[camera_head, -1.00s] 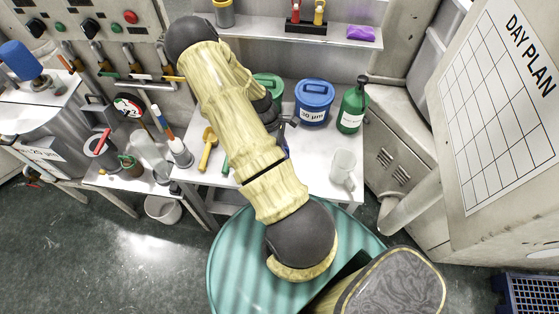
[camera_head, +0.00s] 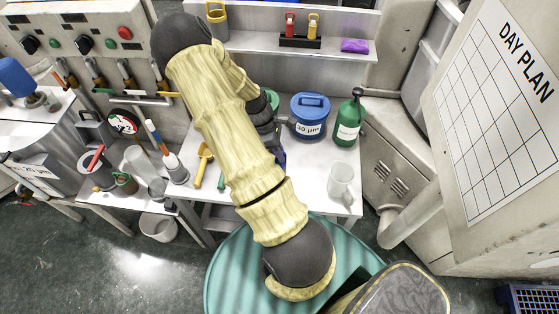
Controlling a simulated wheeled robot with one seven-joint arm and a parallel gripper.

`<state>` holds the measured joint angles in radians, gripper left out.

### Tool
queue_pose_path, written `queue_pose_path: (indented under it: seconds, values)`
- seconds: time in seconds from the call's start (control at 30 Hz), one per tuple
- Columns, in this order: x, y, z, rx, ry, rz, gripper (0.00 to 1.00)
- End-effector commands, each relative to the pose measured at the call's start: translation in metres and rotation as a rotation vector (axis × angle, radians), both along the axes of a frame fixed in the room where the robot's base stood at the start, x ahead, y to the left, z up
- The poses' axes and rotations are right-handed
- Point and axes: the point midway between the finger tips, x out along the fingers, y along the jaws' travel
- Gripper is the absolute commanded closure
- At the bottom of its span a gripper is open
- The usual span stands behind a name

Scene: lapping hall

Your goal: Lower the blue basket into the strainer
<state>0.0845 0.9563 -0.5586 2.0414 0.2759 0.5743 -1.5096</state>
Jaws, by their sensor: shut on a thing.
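My gripper (camera_head: 272,132) is above the white bench, mostly hidden behind my own forearm. Its fingertips cannot be made out clearly. A small dark blue piece (camera_head: 281,158) shows just below it, at the forearm's edge; it appears to be part of the blue basket in my gripper. The rest of the basket is hidden. I cannot make out the strainer; it may be behind my arm.
A blue lidded tub (camera_head: 308,117) and a green bottle (camera_head: 348,120) stand right of my gripper. A clear jug (camera_head: 341,181) is near the front edge of the bench (camera_head: 310,185). A yellow-handled tool (camera_head: 203,163) lies left. A shelf (camera_head: 345,47) runs behind.

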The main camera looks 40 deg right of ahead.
Motion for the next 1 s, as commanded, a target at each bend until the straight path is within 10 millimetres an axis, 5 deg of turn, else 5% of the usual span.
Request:
queue_pose_path:
  seconds: [0.33, 1.0]
  values:
    - [0.000, 0.000, 0.043, 0.001, -0.001, 0.000, 1.00]
    - [0.000, 0.000, 0.047, -0.001, 0.001, 0.000, 1.00]
